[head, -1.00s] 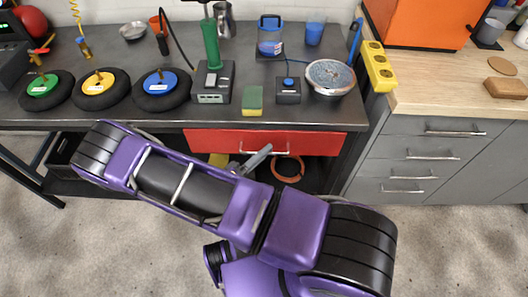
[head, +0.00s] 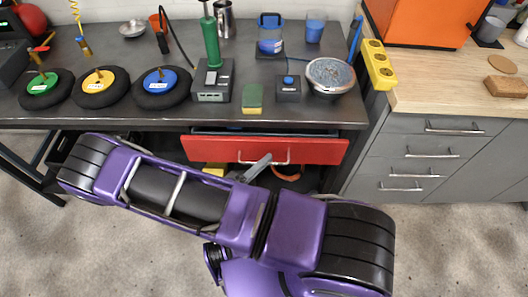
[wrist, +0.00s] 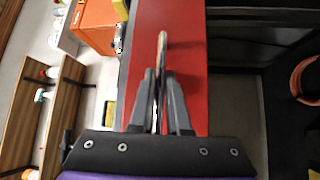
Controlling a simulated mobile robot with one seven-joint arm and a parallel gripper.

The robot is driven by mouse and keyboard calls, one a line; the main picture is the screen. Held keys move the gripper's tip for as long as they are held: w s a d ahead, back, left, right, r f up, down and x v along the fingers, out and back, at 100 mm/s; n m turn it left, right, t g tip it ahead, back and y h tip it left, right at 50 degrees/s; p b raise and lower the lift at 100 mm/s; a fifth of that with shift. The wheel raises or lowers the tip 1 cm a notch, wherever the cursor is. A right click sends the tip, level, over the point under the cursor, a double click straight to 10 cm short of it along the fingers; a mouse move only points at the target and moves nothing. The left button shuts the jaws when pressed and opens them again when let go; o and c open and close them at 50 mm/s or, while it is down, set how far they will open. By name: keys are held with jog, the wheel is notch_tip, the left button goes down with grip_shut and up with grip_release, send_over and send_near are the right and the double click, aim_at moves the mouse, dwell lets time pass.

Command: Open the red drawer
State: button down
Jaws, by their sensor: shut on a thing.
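The red drawer (head: 315,151) under the dark workbench is partly open, with its front out from the bench edge and a dark gap above it. Its pale bar handle (head: 275,162) is at the middle of the front. My gripper (wrist: 160,88) is shut on the handle. In the head view my gripper (head: 262,163) is at the handle, partly hidden by my purple arm.
The workbench top (head: 120,112) holds several wheels, a green pump (head: 210,45), a sponge (head: 252,97) and a metal bowl (head: 331,74). Grey drawers (head: 420,153) stand to the right. An orange ring (wrist: 308,78) lies below the red drawer. The floor in front is clear.

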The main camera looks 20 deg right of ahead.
jog(key=s+a, duration=0.3)
jog(key=s, duration=0.8)
jog(key=s+a+b, duration=0.1)
jog(key=s+a, duration=0.3)
jog(key=s, duration=0.6)
jog(key=shift+s, duration=0.4)
jog(key=c, duration=0.9)
grip_release()
jog(key=shift+a, duration=0.15)
jog(key=b+v, duration=0.1)
jog(key=v, duration=1.6)
jog(key=shift+s+a+f, duration=0.1)
